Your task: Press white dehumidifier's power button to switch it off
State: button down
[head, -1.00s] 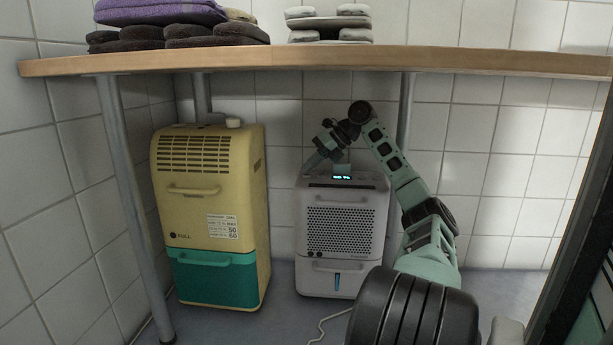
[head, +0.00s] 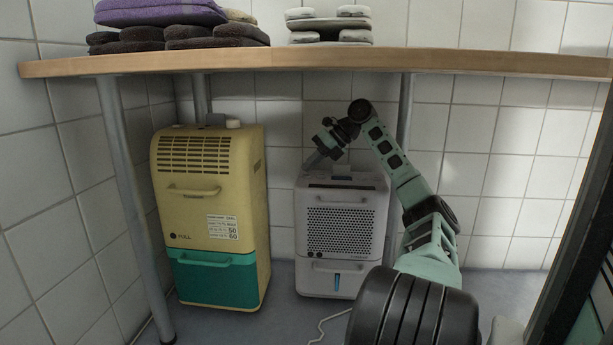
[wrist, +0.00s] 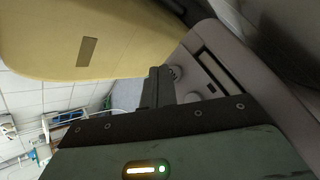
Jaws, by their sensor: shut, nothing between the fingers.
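The white dehumidifier (head: 345,235) stands on the floor under the table, to the right of a yellow and teal unit. Its top display (head: 342,178) is dark. My gripper (head: 312,163) is at the left part of its top, reaching down from my arm. The shut, empty fingers (wrist: 160,86) also show in the wrist view, close to the dehumidifier's grey top (wrist: 218,62). A small round knob or button (wrist: 175,72) shows beside the fingertips there. I cannot tell whether the fingers touch it.
The yellow unit (head: 208,190) stands close on the left and shows in the wrist view (wrist: 130,30). The wooden tabletop (head: 300,60) is overhead with folded towels (head: 180,35) on it. A metal leg (head: 135,210) stands at left. A white cable lies on the floor in front.

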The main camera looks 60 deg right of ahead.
aim_at(310, 177)
jog(key=shift+r, duration=0.25)
jog(key=shift+r+p, duration=0.9)
jog(key=shift+r, duration=1.6)
